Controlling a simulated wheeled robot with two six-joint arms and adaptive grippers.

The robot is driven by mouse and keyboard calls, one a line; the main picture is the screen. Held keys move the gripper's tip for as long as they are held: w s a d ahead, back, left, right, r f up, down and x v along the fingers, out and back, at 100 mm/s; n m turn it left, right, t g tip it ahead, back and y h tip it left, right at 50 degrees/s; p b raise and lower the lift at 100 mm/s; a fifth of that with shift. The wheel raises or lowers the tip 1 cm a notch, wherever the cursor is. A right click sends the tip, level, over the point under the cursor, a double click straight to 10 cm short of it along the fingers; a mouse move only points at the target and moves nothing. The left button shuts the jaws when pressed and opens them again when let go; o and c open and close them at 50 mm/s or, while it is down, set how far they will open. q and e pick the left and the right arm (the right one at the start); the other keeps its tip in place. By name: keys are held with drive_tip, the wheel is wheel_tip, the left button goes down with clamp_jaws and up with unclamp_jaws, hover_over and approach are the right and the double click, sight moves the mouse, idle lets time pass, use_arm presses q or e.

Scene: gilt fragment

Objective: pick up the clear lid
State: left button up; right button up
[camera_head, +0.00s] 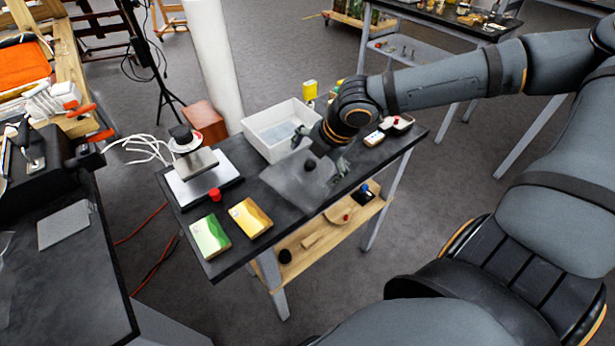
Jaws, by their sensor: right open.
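The clear lid (298,186) is a see-through greyish square with a round black knob on top. It lies on the dark tabletop in front of the white bin. My right gripper (320,152) comes in from the upper right and is open. One finger is by the bin's front right edge and the other is over the lid's right side. The black knob shows between and just below the fingers in the picture; I cannot tell whether they touch it. The gripper covers the lid's far right part. My left gripper is not in view.
The white bin (268,148) stands behind the lid. A grey scale-like device (203,178), a red cap (214,195), a green box (209,237) and a yellow box (250,217) are to the left. A small white tray (396,127) is at the right end.

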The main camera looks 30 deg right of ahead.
drive_tip(key=shift+x, duration=0.9)
drive_tip(key=shift+c, duration=0.3)
drive_tip(key=shift+s+a, duration=0.1)
drive_tip(key=shift+s, duration=0.05)
drive_tip(key=c, duration=1.9)
clamp_jaws()
